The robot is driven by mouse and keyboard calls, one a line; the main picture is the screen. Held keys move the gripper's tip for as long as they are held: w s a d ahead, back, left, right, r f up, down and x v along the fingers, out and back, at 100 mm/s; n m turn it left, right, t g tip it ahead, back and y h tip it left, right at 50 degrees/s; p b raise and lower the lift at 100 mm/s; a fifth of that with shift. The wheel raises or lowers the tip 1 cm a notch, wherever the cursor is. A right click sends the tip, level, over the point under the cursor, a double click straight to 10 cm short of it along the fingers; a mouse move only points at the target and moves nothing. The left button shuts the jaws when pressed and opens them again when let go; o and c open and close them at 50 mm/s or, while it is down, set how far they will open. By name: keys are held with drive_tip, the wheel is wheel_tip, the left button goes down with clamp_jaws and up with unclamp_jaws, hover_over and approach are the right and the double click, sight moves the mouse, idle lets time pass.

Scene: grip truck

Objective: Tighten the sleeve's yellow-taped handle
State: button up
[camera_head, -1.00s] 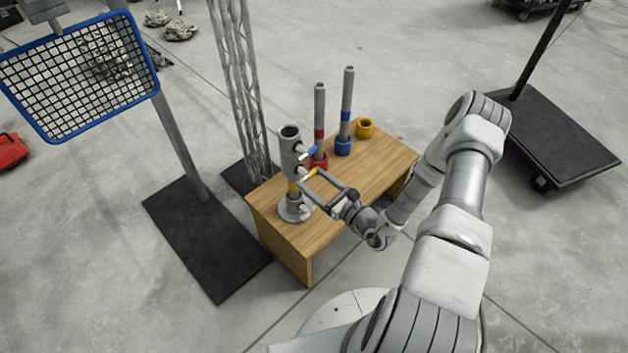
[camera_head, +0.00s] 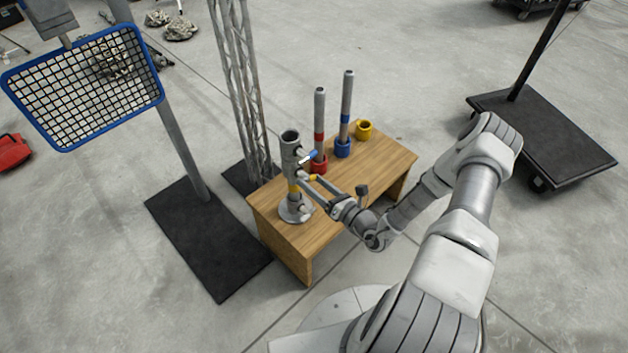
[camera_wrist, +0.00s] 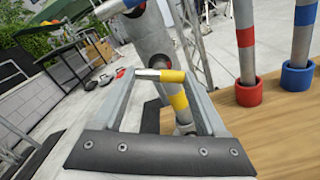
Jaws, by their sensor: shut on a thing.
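The grey upright sleeve (camera_head: 290,150) stands on a round flanged base (camera_head: 296,209) at the table's left end, around a post with a yellow band (camera_head: 293,187). Its yellow-taped handle (camera_head: 313,177) sticks out low on the right side. The wrist view shows this handle (camera_wrist: 172,76) lying across between my fingers, silver at left and yellow at right. My gripper (camera_head: 309,184) is shut on it; the exact contact is hard to see. A blue-taped handle (camera_head: 309,157) sits higher on the sleeve, clear of my fingers.
A red-banded pole (camera_head: 319,125) and a blue-banded pole (camera_head: 346,105) stand in matching cups behind the sleeve. An empty yellow cup (camera_head: 364,130) is farther right. A lattice truss (camera_head: 240,90) rises behind the wooden table (camera_head: 385,165). The table's right part is clear.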

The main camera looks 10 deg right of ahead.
drive_tip(key=m+p, duration=0.1)
drive_tip(key=m, duration=0.2)
drive_tip(key=shift+m, duration=0.4)
drive_tip(key=shift+m+p, duration=0.4)
drive_tip(key=shift+m, duration=11.7)
drive_tip(key=o, duration=1.3)
